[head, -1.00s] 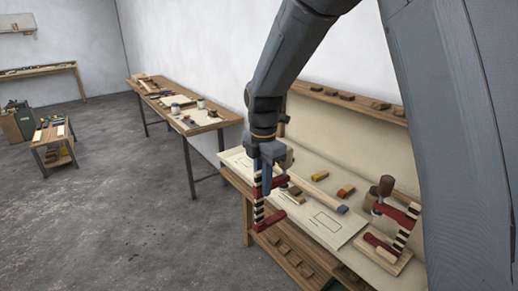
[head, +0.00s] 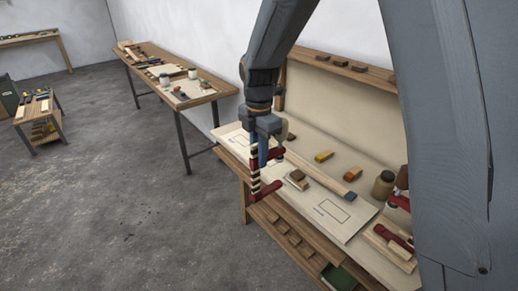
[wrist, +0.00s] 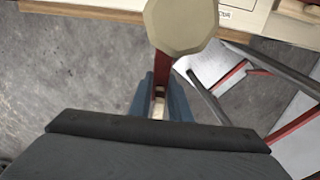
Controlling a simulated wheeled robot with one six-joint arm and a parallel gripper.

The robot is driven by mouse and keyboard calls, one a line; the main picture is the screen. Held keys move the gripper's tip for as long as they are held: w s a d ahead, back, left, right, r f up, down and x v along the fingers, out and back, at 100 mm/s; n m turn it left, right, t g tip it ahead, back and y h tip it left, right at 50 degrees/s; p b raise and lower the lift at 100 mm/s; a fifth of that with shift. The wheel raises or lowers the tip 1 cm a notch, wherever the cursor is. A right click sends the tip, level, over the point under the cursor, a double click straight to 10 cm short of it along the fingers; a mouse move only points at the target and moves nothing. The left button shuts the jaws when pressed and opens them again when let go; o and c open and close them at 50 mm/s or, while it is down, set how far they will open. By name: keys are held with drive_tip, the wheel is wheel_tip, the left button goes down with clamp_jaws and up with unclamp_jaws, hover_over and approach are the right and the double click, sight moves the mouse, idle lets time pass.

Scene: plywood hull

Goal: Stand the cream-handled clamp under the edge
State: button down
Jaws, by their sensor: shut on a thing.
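My gripper (head: 263,148) is shut on a red clamp (head: 267,190) with a cream-and-dark striped bar, held upright at the front edge of the plywood panel (head: 350,229). In the wrist view the clamp's cream faceted handle (wrist: 181,24) shows at the top, with its red part between my blue fingers (wrist: 160,98). The clamp's lower red jaw is below the panel's top level in the head view. Whether it is under the edge or touches it I cannot tell.
Another red clamp (head: 392,238) lies at the bench's right, partly hidden by my arm. Small blocks, yellow (head: 323,156) and orange (head: 353,174), and a jar (head: 383,184) stand on the bench. A lower shelf (head: 290,236) holds several blocks.

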sight(259, 190)
wheel_tip(259, 190, down, 10)
drive_tip(key=b, duration=0.6)
drive_tip(key=shift+w+d, duration=0.2)
drive_tip(key=shift+d, duration=0.1)
idle(1.6)
drive_tip(key=shift+w+d, duration=0.65)
drive_tip(key=shift+d, duration=0.25)
drive_tip(key=shift+w+d, duration=0.6)
drive_tip(key=shift+d, duration=0.4)
drive_tip(key=shift+w+d, duration=0.7)
drive_tip(key=shift+d, duration=0.3)
drive_tip(key=shift+w+d, duration=0.7)
drive_tip(key=shift+d, duration=0.3)
drive_tip(key=shift+p, duration=0.3)
drive_tip(key=c, duration=1.6)
unclamp_jaws()
drive_tip(key=shift+o, duration=0.2)
